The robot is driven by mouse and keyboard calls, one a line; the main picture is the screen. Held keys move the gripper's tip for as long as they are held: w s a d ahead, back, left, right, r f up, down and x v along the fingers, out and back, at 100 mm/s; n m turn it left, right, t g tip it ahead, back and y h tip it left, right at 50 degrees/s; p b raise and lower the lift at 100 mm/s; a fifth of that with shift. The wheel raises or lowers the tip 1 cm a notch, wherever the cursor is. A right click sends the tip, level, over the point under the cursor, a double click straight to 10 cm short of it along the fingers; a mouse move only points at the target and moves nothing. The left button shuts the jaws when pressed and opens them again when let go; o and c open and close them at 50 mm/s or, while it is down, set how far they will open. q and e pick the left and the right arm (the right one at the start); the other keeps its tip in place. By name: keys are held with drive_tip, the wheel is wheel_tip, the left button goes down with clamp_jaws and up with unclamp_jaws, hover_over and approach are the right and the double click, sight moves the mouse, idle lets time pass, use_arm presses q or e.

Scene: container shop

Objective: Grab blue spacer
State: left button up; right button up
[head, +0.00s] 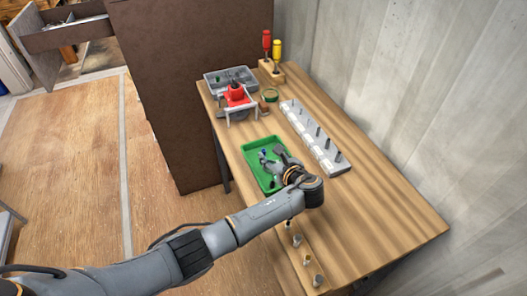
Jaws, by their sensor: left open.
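A green tray (254,149) lies on the wooden workbench. A small blue piece (263,153) shows inside it, beside my gripper; it may be the blue spacer, but it is too small to be sure. My left gripper (268,168) is over the tray, pointing down into it, with its jaws open. The gripper and wrist hide part of the tray, and I cannot tell whether a finger touches the blue piece. My right gripper is not in view.
A grey rack (334,168) with several upright pegs stands right of the tray. A red tool (236,93), a grey bin (217,82) and a screwdriver block (272,75) are behind. Several small cylinders (297,240) stand near the front edge. The bench's right side is clear.

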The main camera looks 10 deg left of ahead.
sight(265, 152)
use_arm(q)
drive_tip(key=shift+f+x, duration=0.2)
drive_tip(key=shift+x, duration=1.3)
drive_tip(key=shift+f+x, duration=0.2)
drive_tip(key=shift+x, duration=1.3)
drive_tip(key=shift+d, duration=0.2)
drive_tip(key=shift+s, duration=0.1)
drive_tip(key=c, duration=0.8)
